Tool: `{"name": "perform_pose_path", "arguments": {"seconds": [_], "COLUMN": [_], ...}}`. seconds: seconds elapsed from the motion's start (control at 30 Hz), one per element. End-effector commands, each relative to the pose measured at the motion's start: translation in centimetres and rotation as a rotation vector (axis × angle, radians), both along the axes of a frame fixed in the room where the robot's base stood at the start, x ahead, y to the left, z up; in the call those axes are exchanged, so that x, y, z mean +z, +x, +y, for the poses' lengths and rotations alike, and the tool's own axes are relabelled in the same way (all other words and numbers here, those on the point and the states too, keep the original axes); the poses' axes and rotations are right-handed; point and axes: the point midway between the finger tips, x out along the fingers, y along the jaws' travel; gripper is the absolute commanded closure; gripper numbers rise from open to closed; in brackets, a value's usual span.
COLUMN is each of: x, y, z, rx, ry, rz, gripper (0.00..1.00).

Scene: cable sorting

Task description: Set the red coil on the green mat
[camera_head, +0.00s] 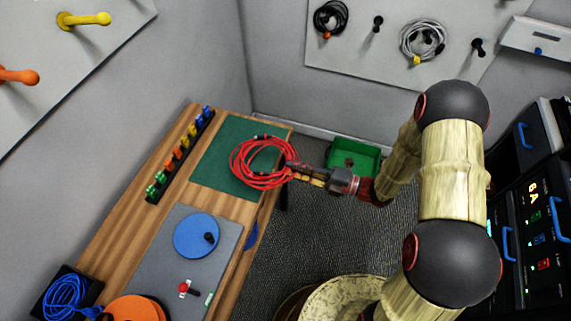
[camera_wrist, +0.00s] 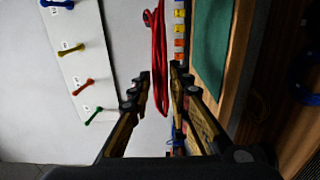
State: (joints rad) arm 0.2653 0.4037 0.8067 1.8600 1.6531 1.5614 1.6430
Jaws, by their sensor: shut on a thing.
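The red coil (camera_head: 258,163) is a loop of red cable with dark ends. My gripper (camera_head: 293,168) is shut on its right side in the head view. The green mat (camera_head: 220,162) lies flat on the wooden table. In the head view the coil overlaps the mat's right part and front edge. In the wrist view the red coil (camera_wrist: 159,60) is seen edge-on between the fingertips of my gripper (camera_wrist: 161,72), and the green mat (camera_wrist: 211,42) is to its right. The coil appears held above the table; its exact height is hard to tell.
A rack of coloured clips (camera_head: 178,156) stands left of the mat. A grey panel (camera_head: 188,258) with a blue disc (camera_head: 196,235) lies nearer. A blue coil (camera_head: 65,295) sits in a black tray. A green bin (camera_head: 352,160) stands beyond the table, right of the mat.

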Motion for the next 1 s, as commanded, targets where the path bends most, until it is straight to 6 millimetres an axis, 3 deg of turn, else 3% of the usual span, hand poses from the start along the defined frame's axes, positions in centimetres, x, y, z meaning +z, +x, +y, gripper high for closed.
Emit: {"name": "perform_pose_path", "arguments": {"seconds": [0.13, 0.4, 0.67, 0.9, 1.0], "x": [-1.9, -5.9, -7.1, -10.3, -10.6], "y": [3.4, 6.8, 7.9, 8.3, 8.3], "z": [0.6, 1.1, 1.3, 1.3, 1.3], "rx": [0.002, 0.0, 0.0, 0.0, 0.0], "ry": [0.001, 0.001, 0.001, 0.001, 0.0], "rz": [-0.004, 0.0, -0.001, 0.0, -0.002], "gripper": [1.0, 1.0, 1.0, 1.0, 1.0]}}
